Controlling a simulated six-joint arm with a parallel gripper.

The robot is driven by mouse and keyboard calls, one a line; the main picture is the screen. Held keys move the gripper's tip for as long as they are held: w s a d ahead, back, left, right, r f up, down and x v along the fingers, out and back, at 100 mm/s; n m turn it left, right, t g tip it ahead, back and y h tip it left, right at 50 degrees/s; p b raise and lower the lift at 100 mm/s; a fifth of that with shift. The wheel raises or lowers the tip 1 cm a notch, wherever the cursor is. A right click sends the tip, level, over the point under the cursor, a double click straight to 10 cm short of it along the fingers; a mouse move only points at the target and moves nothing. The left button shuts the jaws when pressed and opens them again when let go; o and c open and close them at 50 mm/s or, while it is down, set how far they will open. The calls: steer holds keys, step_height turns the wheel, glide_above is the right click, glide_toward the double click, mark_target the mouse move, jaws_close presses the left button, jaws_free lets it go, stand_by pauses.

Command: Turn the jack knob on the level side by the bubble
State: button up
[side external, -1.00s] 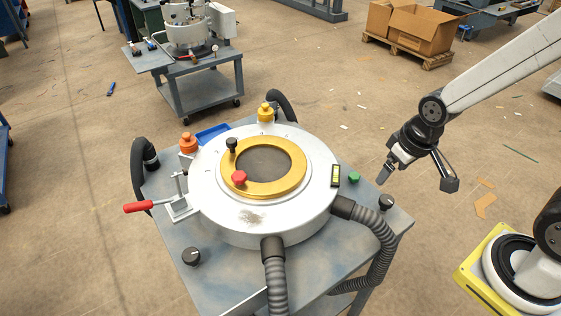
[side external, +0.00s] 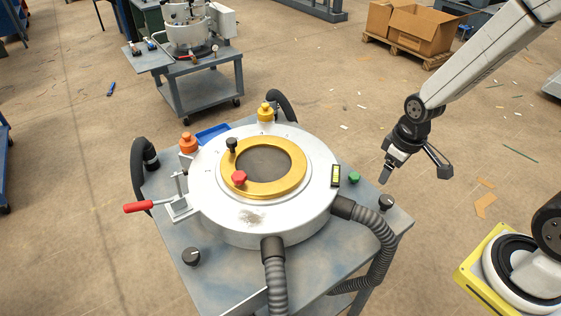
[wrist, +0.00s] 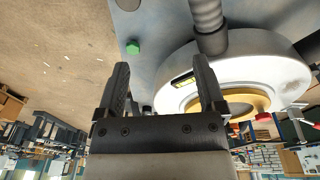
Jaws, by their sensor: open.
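The bubble level (side external: 335,175) is a small yellow vial in a black frame on the right rim of the white ring housing (side external: 225,215). It also shows in the wrist view (wrist: 182,80), just left of the right finger. Black ribbed jack knobs sit on the table's right corner (side external: 386,202) and front left (side external: 191,256). The right one is nearest the level. My gripper (side external: 414,177) is open and empty, in the air right of the table, apart from everything. In the wrist view my gripper (wrist: 162,68) shows both fingers spread.
A green knob (side external: 354,178) stands between the level and the right jack knob. A thick black hose (side external: 378,232) curves below that jack knob. A red-handled clamp (side external: 140,207) is on the left.

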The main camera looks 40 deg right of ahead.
mark_target(387, 199)
steer(key=d+f+n, duration=0.1)
steer(key=d+f, duration=0.1)
steer(key=d+f+g, duration=0.1)
steer(key=f, duration=0.1)
steer(key=w+d+f+n, duration=0.1)
steer(key=d+f, duration=0.1)
steer(key=shift+w+d+f+n, duration=0.1)
steer(key=shift+d+f+n, duration=0.2)
steer(key=shift+f, duration=0.15)
steer(key=shift+f, duration=3.85)
steer(key=shift+f, duration=0.1)
steer(key=c, duration=0.9)
